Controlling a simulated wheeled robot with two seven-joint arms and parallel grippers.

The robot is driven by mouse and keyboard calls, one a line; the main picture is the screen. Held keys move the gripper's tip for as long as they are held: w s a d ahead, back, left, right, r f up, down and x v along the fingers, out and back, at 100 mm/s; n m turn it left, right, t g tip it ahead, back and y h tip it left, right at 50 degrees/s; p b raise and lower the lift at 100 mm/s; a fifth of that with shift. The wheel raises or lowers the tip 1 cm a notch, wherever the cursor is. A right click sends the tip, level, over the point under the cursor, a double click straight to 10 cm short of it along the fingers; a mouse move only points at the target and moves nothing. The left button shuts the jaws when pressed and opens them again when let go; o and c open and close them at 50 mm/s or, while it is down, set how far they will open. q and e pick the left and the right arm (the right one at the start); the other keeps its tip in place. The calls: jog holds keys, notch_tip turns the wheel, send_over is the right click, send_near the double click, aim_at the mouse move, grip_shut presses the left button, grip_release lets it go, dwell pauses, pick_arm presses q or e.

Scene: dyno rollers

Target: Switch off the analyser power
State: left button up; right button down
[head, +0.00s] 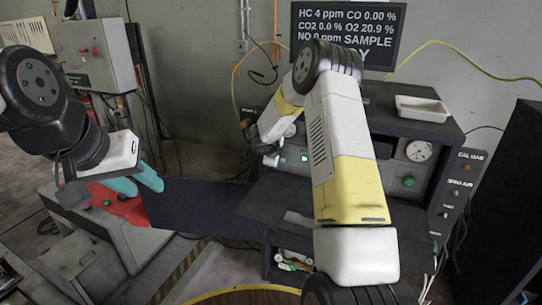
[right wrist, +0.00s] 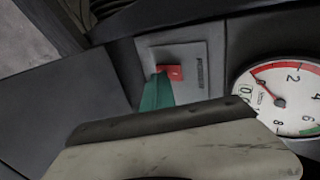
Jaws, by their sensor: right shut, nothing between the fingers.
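The analyser (head: 385,118) is a dark console against the wall, with a lit display (head: 345,32) above it showing gas readings and "SAMPLE". A red switch (right wrist: 172,72) on a grey plate shows in the right wrist view, left of a dial gauge. My right gripper (right wrist: 158,92) is shut and empty, its teal fingertip at the lower left edge of the red switch; I cannot tell whether they touch. In the head view my right arm hides the switch and those fingertips. My left gripper (head: 143,186) is apart from the analyser at the left, its teal fingers spread and empty.
A white tray (head: 422,108) sits on top of the console. A gauge (head: 419,151) and green knob (head: 409,182) are on its front right. A grey control box (head: 98,60) is at the left, above a red panel (head: 122,207). A dark cabinet (head: 510,190) stands right.

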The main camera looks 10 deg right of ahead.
jog(key=shift+d+f, duration=0.1)
jog(key=shift+w, duration=0.1)
jog(key=shift+r, duration=0.85)
